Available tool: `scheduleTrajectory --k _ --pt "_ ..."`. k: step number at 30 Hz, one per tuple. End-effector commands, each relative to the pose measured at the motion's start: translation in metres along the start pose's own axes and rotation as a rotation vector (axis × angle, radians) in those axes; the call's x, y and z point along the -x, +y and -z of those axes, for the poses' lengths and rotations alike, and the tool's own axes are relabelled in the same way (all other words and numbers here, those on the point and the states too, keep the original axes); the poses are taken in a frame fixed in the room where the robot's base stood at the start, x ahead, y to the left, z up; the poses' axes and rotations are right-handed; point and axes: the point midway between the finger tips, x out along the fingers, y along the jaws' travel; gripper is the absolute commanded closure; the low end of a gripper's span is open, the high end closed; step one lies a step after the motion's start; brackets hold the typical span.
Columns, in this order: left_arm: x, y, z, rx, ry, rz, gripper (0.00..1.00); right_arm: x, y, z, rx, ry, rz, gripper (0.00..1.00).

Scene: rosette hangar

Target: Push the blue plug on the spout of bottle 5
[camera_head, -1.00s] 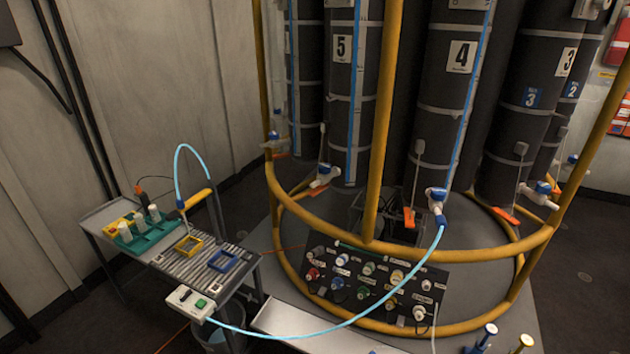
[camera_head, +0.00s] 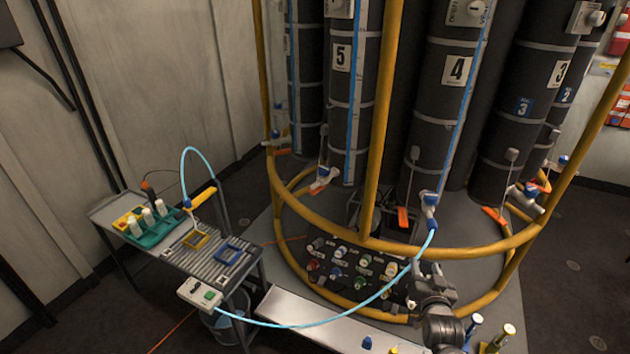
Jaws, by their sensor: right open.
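Bottle 5 (camera_head: 339,115) is a tall dark cylinder with a white number label, behind the yellow frame. Its spout (camera_head: 323,178) is a small white fitting near the base, with an orange piece beside it. A small blue piece, perhaps the blue plug (camera_head: 367,342), is at the bottom edge of the view, on or by the pale bench. My right gripper (camera_head: 429,270) is open, with nothing seen between its fingers. It is in front of the right side of the connector panel, well to the right of the spout and apart from it. My left gripper is out of view.
The yellow ring frame (camera_head: 340,239) and its post (camera_head: 380,130) stand before the bottles. A light blue hose (camera_head: 345,317) loops from bottle 4's spout (camera_head: 429,198) to a box on the left cart (camera_head: 240,262). Blue-topped and yellow-topped posts stand at lower right.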

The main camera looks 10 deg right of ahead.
Motion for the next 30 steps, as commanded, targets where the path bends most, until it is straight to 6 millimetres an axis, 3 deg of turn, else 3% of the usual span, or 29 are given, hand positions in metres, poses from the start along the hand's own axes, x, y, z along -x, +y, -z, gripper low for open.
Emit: scheduleTrajectory --k 1,3,8,22,30 --pt "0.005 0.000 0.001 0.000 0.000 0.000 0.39 0.000 -0.001 0.022 -0.012 0.034 -0.004 0.52" --pt "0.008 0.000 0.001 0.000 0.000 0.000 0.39 0.001 0.001 0.042 -0.024 0.070 -0.010 0.52" --pt "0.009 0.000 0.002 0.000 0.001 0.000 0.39 0.003 0.002 0.064 -0.037 0.112 -0.016 0.52" --pt "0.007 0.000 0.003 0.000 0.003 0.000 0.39 0.000 0.003 0.066 -0.038 0.117 -0.018 0.52" --pt "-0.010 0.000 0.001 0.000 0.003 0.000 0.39 -0.029 0.005 0.066 -0.037 0.119 -0.018 0.52"
